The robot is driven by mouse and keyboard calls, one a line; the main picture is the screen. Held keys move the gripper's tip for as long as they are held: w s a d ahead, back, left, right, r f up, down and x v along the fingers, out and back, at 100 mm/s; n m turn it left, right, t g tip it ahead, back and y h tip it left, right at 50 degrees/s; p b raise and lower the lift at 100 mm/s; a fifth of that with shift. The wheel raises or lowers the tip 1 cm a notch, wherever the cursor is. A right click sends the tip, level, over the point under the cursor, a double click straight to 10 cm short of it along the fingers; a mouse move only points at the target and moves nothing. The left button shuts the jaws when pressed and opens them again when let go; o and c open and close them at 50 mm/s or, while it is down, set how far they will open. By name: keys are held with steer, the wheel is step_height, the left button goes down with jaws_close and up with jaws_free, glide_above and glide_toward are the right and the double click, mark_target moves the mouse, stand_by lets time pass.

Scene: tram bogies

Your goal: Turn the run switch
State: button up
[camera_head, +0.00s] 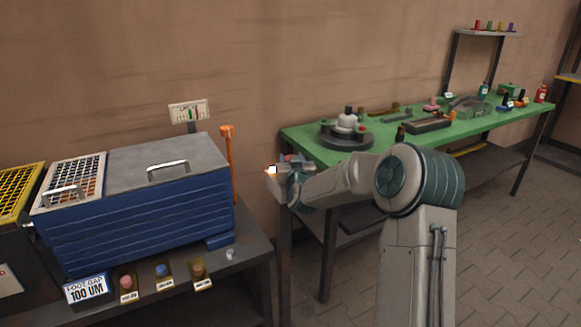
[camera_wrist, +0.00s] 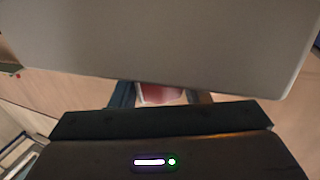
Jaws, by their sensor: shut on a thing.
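My gripper (camera_head: 290,172) is at the end of the arm, between the blue tank and the green bench, above the floor gap. In the wrist view my gripper (camera_wrist: 160,98) is shut on a reddish thing (camera_wrist: 162,94), mostly hidden by a large pale grey panel close to the camera (camera_wrist: 160,40). Three knobs stand on small plates along the front table edge: a pink one (camera_head: 126,282), a blue one (camera_head: 162,269) and a brown one (camera_head: 197,268). Their labels are too small to read, so I cannot tell which is the run switch. My gripper is apart from them.
The blue tank (camera_head: 140,215) with a grey lid stands on the dark table, beside an orange post (camera_head: 228,160). A "FOOT GAP 100 UM" sign (camera_head: 87,288) is at the front. The green bench (camera_head: 390,150) holds a round fixture (camera_head: 346,130) and several small parts.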

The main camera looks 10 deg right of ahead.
steer(key=m+h, duration=0.2)
steer(key=h, duration=0.1)
steer(key=m+h, duration=0.1)
steer(key=shift+a+g+h, duration=0.3)
steer(key=shift+g, duration=0.1)
steer(key=m+g+h+p, duration=0.1)
steer(key=h, duration=0.1)
steer(key=m+g+h+p, duration=0.1)
steer(key=m+h+p, duration=0.1)
steer(key=h, duration=0.1)
steer(key=shift+r+m, duration=0.2)
steer(key=shift+m, duration=0.1)
steer(key=m+g+h+p, duration=0.3)
steer(key=g+h, duration=0.1)
steer(key=shift+d+m, duration=0.15)
steer(key=shift+m, duration=0.15)
steer(key=shift+d+f+m+g+h+p, duration=0.15)
steer(key=shift+m+g+h+p, duration=0.4)
steer(key=shift+g, duration=0.35)
steer(key=shift+a+f+m+g+h+p, duration=0.1)
steer(key=shift+m+g+h+p, duration=0.45)
steer(key=shift+g, duration=0.35)
steer(key=shift+d+m+g, duration=0.1)
steer(key=shift+m+g, duration=0.3)
steer(key=o, duration=1)
steer(key=shift+d, duration=0.15)
